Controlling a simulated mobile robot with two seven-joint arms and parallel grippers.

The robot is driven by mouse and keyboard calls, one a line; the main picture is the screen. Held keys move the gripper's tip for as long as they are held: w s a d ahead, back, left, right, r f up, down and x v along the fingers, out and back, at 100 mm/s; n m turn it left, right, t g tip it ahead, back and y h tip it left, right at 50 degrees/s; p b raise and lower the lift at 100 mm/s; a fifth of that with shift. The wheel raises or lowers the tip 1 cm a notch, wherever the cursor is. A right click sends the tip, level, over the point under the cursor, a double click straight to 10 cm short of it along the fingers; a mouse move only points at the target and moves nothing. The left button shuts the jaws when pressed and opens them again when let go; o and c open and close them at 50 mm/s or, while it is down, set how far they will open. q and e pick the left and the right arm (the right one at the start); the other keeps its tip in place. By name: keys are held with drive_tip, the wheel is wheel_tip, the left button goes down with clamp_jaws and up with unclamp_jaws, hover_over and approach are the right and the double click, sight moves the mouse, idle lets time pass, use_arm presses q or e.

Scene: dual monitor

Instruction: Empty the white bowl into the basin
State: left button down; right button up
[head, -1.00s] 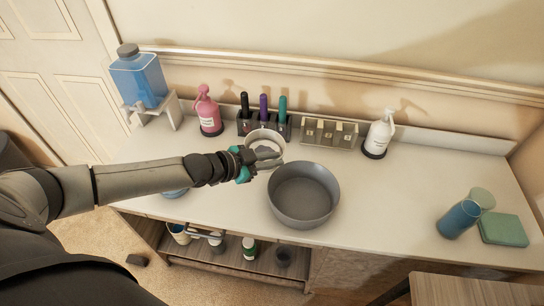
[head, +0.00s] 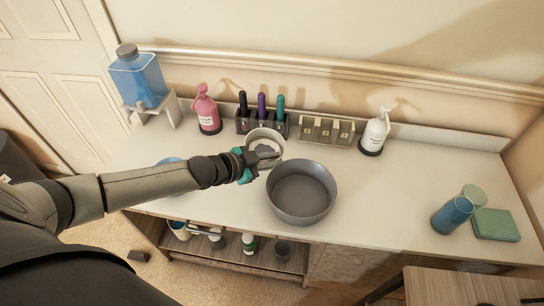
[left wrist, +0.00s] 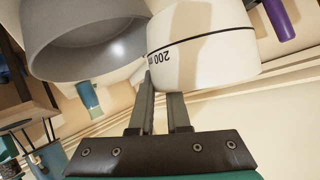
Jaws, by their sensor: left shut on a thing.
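The white bowl (head: 279,149) is behind and left of the basin in the head view. In the left wrist view the bowl (left wrist: 205,55) shows a "200 m..." mark and a black line on its side. My left gripper (head: 264,156) is shut on the bowl's near side; its fingers also show in the left wrist view (left wrist: 163,98). The grey basin (head: 302,192) stands on the counter, and shows in the left wrist view (left wrist: 85,45). It looks empty. What the bowl holds is hard to make out. My right gripper is not in view.
A dark rack (head: 243,128) with bottles stands just behind the bowl. A pink pump bottle (head: 208,112), a small box rack (head: 326,131) and a white pump bottle (head: 376,130) line the back. A blue cup (head: 452,216) lies right. The counter (head: 390,190) right of the basin is clear.

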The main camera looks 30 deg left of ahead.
use_arm(q)
drive_tip(key=shift+s+d+m+y+p, duration=0.1)
drive_tip(key=shift+d+m+y+p, duration=0.4)
drive_tip(key=shift+p, duration=0.95)
drive_tip(key=shift+s+d+f+m+y+p, duration=0.1)
drive_tip(key=shift+d+m+y+p, duration=0.15)
drive_tip(key=shift+d+p, duration=0.25)
drive_tip(key=shift+s+d+f+m+y+p, duration=0.15)
drive_tip(key=shift+d+y+p, duration=0.1)
drive_tip(key=shift+p, duration=0.35)
drive_tip(key=shift+w, duration=0.1)
drive_tip(key=shift+d+f+m+t+y+p, duration=0.1)
drive_tip(key=shift+d+m+t+y+p, duration=0.15)
drive_tip(key=shift+m+y, duration=0.3)
drive_tip(key=shift+d+m+t+y+p, duration=0.15)
drive_tip(key=shift+m+y+p, duration=0.2)
drive_tip(key=shift+m+y, duration=0.15)
drive_tip(key=shift+m+y, duration=0.25)
